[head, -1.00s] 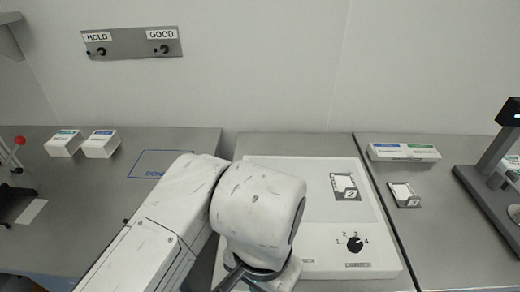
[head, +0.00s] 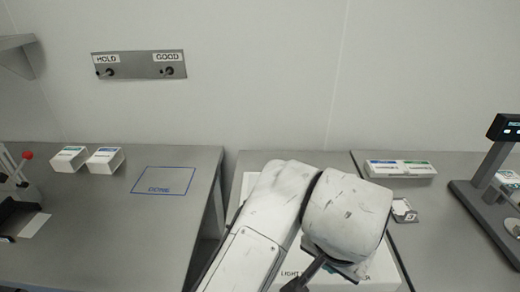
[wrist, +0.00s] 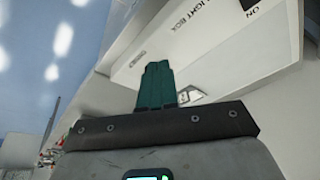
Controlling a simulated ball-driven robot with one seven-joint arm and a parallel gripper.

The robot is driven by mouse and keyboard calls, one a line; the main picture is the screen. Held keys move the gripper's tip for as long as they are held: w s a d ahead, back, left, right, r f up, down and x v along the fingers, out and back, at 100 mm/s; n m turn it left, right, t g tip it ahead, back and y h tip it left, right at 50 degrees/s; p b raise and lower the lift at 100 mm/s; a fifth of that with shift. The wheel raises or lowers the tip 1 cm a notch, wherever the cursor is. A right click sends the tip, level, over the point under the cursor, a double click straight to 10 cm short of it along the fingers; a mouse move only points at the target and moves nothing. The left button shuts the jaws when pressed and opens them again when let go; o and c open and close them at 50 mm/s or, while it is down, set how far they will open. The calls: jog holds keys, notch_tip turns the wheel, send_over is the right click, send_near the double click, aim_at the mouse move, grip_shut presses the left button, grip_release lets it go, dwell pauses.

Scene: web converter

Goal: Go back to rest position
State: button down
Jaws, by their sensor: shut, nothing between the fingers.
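My gripper shows in the wrist view with its two green fingers (wrist: 156,85) together and nothing between them. Behind them is the white light box (wrist: 205,45), seen at a steep tilt. In the head view my white arm reaches over the middle table and covers most of the light box (head: 297,266). The fingers cannot be made out clearly in the head view.
Two white boxes (head: 104,160) and a blue outlined square (head: 163,181) are on the left table. A HOLD/GOOD panel (head: 139,65) hangs on the wall.

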jog(key=w+d+t+h, duration=0.2)
jog(key=w+d+h, duration=0.15)
jog(key=d, duration=1.05)
jog(key=s+d+f+n, duration=0.3)
jog(key=d+f+n, duration=0.15)
jog(key=d, duration=0.25)
jog(key=s+f+n+g+y, duration=0.2)
jog(key=s+f, duration=0.9)
jog(key=f, duration=0.1)
jog(key=s+a+f+g+y, duration=0.1)
jog(key=s+a+f, duration=0.2)
jog(key=s+f, duration=0.1)
jog(key=s+a+f+g+y, duration=0.1)
jog(key=s+a+f+y, duration=0.1)
jog(key=s, duration=0.5)
notch_tip(320, 180, down, 2)
jog(key=shift+s+a+n, duration=0.2)
jog(key=shift+a+n, duration=0.15)
jog(key=shift+a, duration=0.1)
